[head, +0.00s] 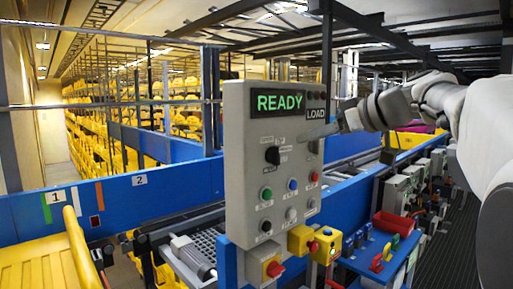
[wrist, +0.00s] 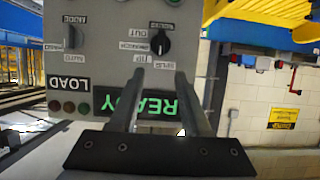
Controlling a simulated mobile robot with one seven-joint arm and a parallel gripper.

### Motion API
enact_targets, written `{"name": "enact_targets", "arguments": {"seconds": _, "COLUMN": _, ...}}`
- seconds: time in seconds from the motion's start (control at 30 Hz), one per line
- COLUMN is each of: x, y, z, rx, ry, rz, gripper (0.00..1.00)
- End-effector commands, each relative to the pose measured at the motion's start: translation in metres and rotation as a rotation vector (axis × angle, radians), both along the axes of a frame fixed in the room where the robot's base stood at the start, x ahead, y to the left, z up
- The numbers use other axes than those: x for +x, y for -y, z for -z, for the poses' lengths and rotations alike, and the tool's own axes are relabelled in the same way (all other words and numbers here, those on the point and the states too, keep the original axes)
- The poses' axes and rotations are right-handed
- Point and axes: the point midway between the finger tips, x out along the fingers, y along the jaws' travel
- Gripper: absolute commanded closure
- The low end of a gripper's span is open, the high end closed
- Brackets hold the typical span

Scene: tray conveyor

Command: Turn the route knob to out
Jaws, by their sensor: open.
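The grey control panel (head: 245,200) carries a black rotary knob (head: 272,156) below the green READY display (head: 280,102). The wrist view shows the panel upside down, with this knob (wrist: 160,42) beside small labels; one reads OUT. A small white mark shows on the knob, but its exact setting is hard to read. My gripper (head: 338,125) is at the panel's right side in the head view. In the wrist view my gripper (wrist: 157,76) is open and empty, its fingers in front of the READY display. The knob appears just beyond the fingertips, not between them.
A second knob (wrist: 72,36) sits on the panel beside the LOAD sign (wrist: 68,84). Coloured push buttons (head: 292,184) are lower on the panel. Yellow boxes with red buttons (head: 313,246) and a red bin (head: 392,224) stand below. A blue conveyor wall (head: 170,200) runs behind.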

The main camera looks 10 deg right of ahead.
Motion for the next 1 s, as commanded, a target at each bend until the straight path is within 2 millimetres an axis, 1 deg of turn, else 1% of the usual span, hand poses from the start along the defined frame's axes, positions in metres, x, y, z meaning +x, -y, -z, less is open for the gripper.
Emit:
{"name": "enact_targets", "arguments": {"seconds": 0.1, "x": 0.020, "y": -0.016, "z": 0.010, "rx": 0.001, "ry": -0.003, "rz": -0.003, "gripper": 0.53}}
{"name": "enact_targets", "arguments": {"seconds": 0.3, "x": 0.051, "y": -0.038, "z": 0.026, "rx": 0.001, "ry": -0.002, "rz": -0.001, "gripper": 0.53}}
{"name": "enact_targets", "arguments": {"seconds": 0.5, "x": 0.072, "y": -0.052, "z": 0.036, "rx": 0.000, "ry": -0.001, "rz": 0.000, "gripper": 0.53}}
{"name": "enact_targets", "arguments": {"seconds": 0.7, "x": 0.079, "y": -0.057, "z": 0.040, "rx": 0.000, "ry": 0.000, "rz": 0.001, "gripper": 0.53}}
{"name": "enact_targets", "arguments": {"seconds": 0.93, "x": 0.079, "y": -0.057, "z": 0.040, "rx": -0.001, "ry": 0.000, "rz": 0.002, "gripper": 0.53}}
{"name": "enact_targets", "arguments": {"seconds": 1.0, "x": 0.079, "y": -0.057, "z": 0.040, "rx": -0.001, "ry": 0.000, "rz": 0.002, "gripper": 0.65}}
